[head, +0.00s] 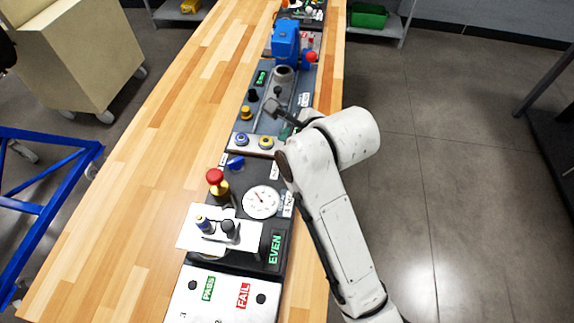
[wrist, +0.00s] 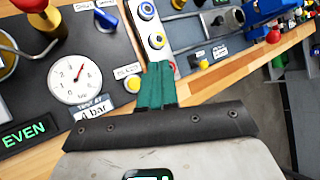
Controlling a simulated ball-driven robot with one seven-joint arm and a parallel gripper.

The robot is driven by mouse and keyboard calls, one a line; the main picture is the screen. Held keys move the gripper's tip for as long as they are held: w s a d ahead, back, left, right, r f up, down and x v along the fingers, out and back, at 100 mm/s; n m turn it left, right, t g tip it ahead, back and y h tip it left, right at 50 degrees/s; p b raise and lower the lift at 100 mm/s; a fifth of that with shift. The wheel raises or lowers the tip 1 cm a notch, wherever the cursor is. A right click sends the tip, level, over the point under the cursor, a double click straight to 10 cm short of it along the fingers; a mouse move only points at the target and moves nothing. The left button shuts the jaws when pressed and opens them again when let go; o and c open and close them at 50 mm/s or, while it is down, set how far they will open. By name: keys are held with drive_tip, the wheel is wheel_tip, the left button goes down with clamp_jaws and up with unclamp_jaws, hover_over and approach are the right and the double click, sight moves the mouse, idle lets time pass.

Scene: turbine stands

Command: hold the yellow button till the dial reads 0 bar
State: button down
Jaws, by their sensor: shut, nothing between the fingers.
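The yellow button (wrist: 133,84) is a small dome beside a label that seems to read BLEED, in the wrist view. My gripper's teal fingers (wrist: 157,68) are shut and empty, just right of the button; I cannot tell whether they touch it. In the head view my gripper (head: 287,131) is over the bench's right side, and my arm seems to hide the button. The dial also shows in the head view (head: 261,201).
A label below the dial reads TEST AT 4 bar (wrist: 95,106). Blue-ringed (wrist: 147,10) and yellow-ringed (wrist: 157,40) buttons sit on the white strip beyond my fingers. A red knob (head: 215,177) stands left of the dial. The bench's left side (head: 110,215) is clear.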

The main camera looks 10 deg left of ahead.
drive_tip(key=shift+f, duration=0.1)
wheel_tip(320, 180, down, 6)
drive_tip(key=b, duration=0.5)
drive_tip(key=shift+f+b, duration=0.2)
drive_tip(key=shift+b, duration=0.15)
drive_tip(key=shift+f, duration=1.15)
drive_tip(key=shift+f, duration=0.1)
idle(0.8)
drive_tip(key=shift+f, duration=0.3)
drive_tip(key=shift+f, duration=0.5)
idle(1.7)
drive_tip(key=shift+r, duration=0.15)
idle(1.7)
drive_tip(key=shift+r+p, duration=0.8)
drive_tip(key=shift+p, duration=0.35)
